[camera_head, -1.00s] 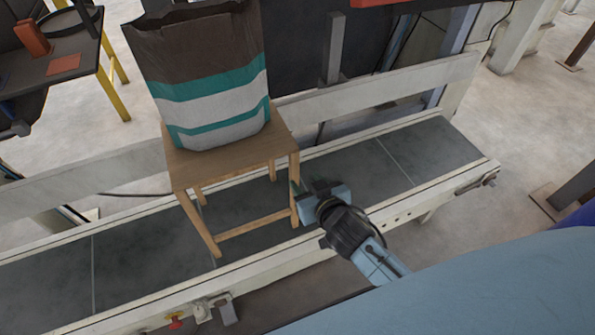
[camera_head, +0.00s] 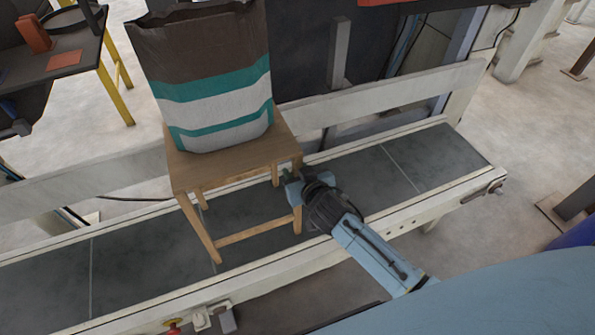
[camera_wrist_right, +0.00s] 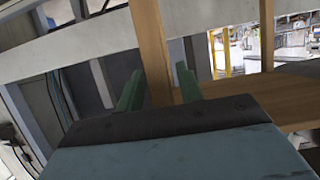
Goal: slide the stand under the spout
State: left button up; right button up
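The stand is a wooden stool (camera_head: 235,168) standing upright on the grey conveyor belt. A tall brown, white and teal bag (camera_head: 212,85) stands on its seat. My right gripper (camera_head: 288,185) is at the stool's front right leg, below the seat. In the right wrist view, its green fingers (camera_wrist_right: 158,90) lie on either side of a wooden leg (camera_wrist_right: 150,45), with a narrow gap showing at the right finger. It looks open around the leg. My left gripper is out of view. I cannot make out the spout in these views.
The conveyor belt (camera_head: 440,158) is clear to the right of the stool and also to its left. A pale rail (camera_head: 385,95) runs behind it, with an upright grey post (camera_head: 338,60). A dark table (camera_head: 75,55) with yellow legs stands at the back left.

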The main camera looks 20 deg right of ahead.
grip_shut()
dwell(1.2)
